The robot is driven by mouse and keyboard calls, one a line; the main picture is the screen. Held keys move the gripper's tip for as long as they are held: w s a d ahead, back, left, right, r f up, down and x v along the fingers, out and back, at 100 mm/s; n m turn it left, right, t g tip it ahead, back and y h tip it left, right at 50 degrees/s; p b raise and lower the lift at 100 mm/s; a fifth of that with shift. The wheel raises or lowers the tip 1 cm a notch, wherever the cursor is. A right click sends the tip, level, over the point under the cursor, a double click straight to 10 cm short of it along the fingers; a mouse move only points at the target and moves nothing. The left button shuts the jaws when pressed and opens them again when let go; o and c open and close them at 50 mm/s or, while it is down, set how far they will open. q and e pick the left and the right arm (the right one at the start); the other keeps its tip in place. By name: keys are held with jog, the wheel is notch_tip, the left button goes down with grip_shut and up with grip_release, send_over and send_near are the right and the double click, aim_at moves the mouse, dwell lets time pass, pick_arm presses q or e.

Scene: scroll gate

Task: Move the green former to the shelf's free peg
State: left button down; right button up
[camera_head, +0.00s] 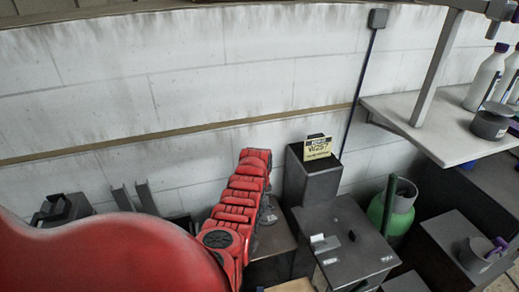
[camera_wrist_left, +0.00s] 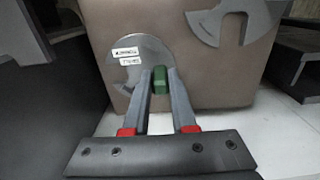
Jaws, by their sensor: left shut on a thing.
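In the left wrist view, my left gripper (camera_wrist_left: 160,78) is shut on a small green block (camera_wrist_left: 160,90), which I take to be the green former's grip. A grey disc-like plate (camera_wrist_left: 128,52) with two white labels shows directly behind the block; I cannot tell whether they are joined. Another grey plate with a cut-out (camera_wrist_left: 238,18) is at the top right, against the same brown surface. In the head view, my left gripper is not clearly visible. My right gripper is not in view. I cannot make out a free peg.
In the head view, a white shelf (camera_head: 440,128) at the right holds bottles (camera_head: 485,80) and a dark pot (camera_head: 491,122). Below are dark boxes (camera_head: 345,235), a yellow sign (camera_head: 318,147) and a green cylinder (camera_head: 400,205). A white block wall (camera_head: 200,90) closes the back.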

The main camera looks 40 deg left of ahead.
pick_arm(q)
jog(key=c, duration=0.6)
grip_release()
jog(key=shift+c, duration=0.2)
jog(key=shift+r, duration=0.1)
notch_tip(320, 180, up, 9)
jog(key=b, duration=0.2)
jog(key=shift+w+f+b, duration=0.1)
jog(key=shift+f+b, duration=0.1)
jog(key=shift+b, duration=0.1)
notch_tip(320, 180, up, 9)
jog(key=p, duration=0.7)
jog(key=shift+f, duration=0.2)
